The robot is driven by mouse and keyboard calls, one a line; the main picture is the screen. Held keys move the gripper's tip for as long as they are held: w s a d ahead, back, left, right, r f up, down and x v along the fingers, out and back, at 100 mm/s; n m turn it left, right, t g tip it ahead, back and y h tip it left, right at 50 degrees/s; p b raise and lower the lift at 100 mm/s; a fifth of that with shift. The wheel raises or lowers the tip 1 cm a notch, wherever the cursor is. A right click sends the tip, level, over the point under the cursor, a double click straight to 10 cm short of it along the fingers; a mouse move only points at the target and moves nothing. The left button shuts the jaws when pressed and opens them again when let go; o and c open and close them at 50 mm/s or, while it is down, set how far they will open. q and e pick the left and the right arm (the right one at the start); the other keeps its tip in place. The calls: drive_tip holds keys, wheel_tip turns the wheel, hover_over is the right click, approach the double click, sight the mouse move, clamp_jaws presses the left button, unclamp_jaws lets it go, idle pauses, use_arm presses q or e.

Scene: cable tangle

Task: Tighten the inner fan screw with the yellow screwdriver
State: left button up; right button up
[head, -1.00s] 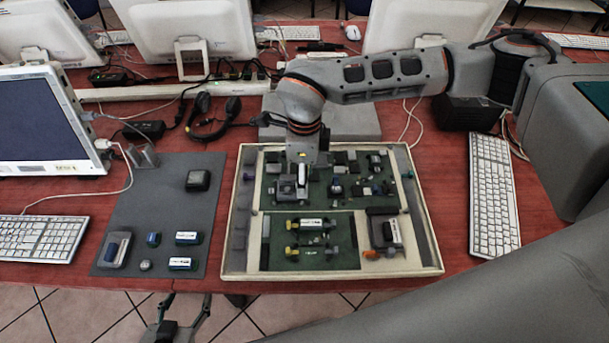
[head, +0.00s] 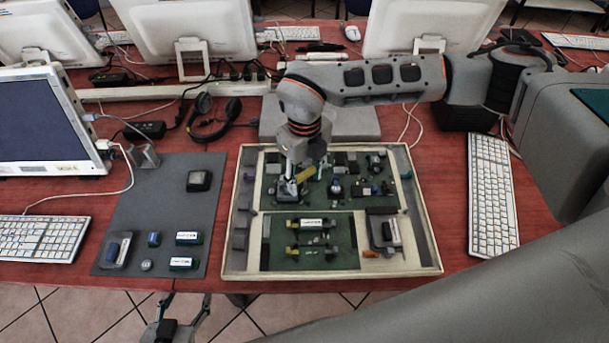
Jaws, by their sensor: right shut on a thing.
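My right gripper (head: 291,183) reaches down from above to the upper left of the tray. It is shut on a small yellow piece (head: 305,173), which looks like the yellow screwdriver's handle and is tilted. The shaft and tip cannot be made out. Just below is a grey square unit (head: 286,196) on the upper green board (head: 331,199), which looks like the fan; its screws are too small to tell apart and partly hidden by the gripper. My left gripper (head: 188,298) is at the bottom edge, in front of the table, with its fingers apart and empty.
The cream tray (head: 232,262) also holds a lower green board with yellow-ended parts and an orange piece (head: 370,254). A grey mat (head: 165,217) with several small parts lies left of it. Keyboards flank both; a grey slab (head: 352,124) stands behind the tray.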

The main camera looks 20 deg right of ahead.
drive_tip(key=shift+m, duration=1)
drive_tip(key=m, duration=0.5)
drive_tip(key=shift+r+p, duration=1.7)
drive_tip(key=shift+r, duration=0.85)
drive_tip(key=shift+r+p, duration=0.45)
drive_tip(key=shift+r, duration=0.55)
